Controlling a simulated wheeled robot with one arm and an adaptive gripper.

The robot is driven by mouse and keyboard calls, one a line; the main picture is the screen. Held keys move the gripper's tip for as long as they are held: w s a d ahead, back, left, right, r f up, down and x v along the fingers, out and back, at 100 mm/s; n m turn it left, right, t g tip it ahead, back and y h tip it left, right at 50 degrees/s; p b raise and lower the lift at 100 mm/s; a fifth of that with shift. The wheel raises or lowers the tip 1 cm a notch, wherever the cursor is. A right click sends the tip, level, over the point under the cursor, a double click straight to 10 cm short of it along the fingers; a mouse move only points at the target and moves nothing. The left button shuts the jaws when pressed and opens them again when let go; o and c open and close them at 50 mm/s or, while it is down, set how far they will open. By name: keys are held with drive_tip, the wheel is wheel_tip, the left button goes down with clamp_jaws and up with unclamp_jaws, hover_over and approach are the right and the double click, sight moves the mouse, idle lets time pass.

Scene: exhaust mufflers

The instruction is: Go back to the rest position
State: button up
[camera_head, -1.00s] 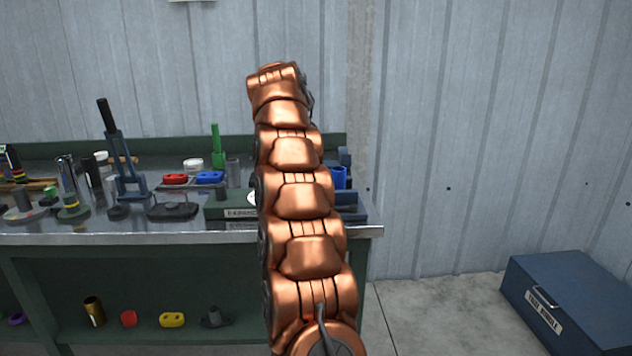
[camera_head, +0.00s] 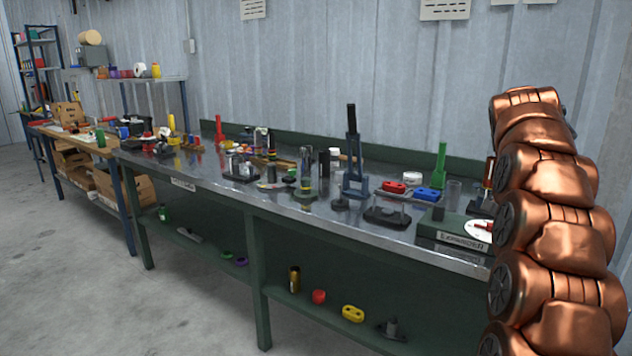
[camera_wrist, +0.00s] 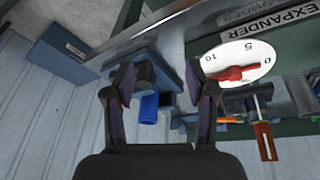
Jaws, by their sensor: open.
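My gripper (camera_wrist: 160,105) is open and empty in the wrist view, with its two dark fingers spread apart. Past the fingertips are a blue cylinder (camera_wrist: 149,109) and a dark blue fixture at the bench end. The expander box shows at the upper right of that view, with its white dial (camera_wrist: 240,63) and red pointer; it also shows in the head view (camera_head: 452,229). My copper arm stands upright at the right of the head view, and the gripper itself is out of that view.
A long metal workbench (camera_head: 240,192) holds several tools and parts. Its lower shelf carries a yellow part (camera_head: 353,313) and a red part (camera_head: 319,296). A wooden-topped table (camera_head: 88,140) stands farther left. The floor (camera_head: 60,270) in front is clear. A blue box (camera_wrist: 62,55) lies beyond the bench end.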

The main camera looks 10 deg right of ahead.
drive_tip(key=s+a+f+n+y, duration=0.1)
drive_tip(key=s+a+f+n, duration=0.15)
drive_tip(key=a, duration=0.45)
drive_tip(key=s+a+f+n+g, duration=0.1)
drive_tip(key=s+a+f+n, duration=0.2)
drive_tip(key=a, duration=0.4)
drive_tip(key=s+a+f+n+y, duration=0.1)
drive_tip(key=s+a+f+n, duration=0.15)
drive_tip(key=s+a, duration=0.35)
drive_tip(key=s+a+f+n+g+y, duration=0.15)
drive_tip(key=s+a+f, duration=0.25)
drive_tip(key=s, duration=0.4)
drive_tip(key=s+a+f+n, duration=0.3)
drive_tip(key=s+a+f, duration=0.15)
drive_tip(key=s, duration=0.25)
drive_tip(key=s+a+f+n+g, duration=0.1)
drive_tip(key=s+a+f+n, duration=0.15)
drive_tip(key=s+a, duration=0.4)
wheel_tip(320, 180, up, 20)
drive_tip(key=s+d+t+p, duration=0.1)
drive_tip(key=p, duration=1.7)
drive_tip(key=shift+s+d+m+p, duration=0.25)
drive_tip(key=shift+d+m+p, duration=0.1)
drive_tip(key=shift+m+p, duration=0.05)
drive_tip(key=shift+f, duration=0.15)
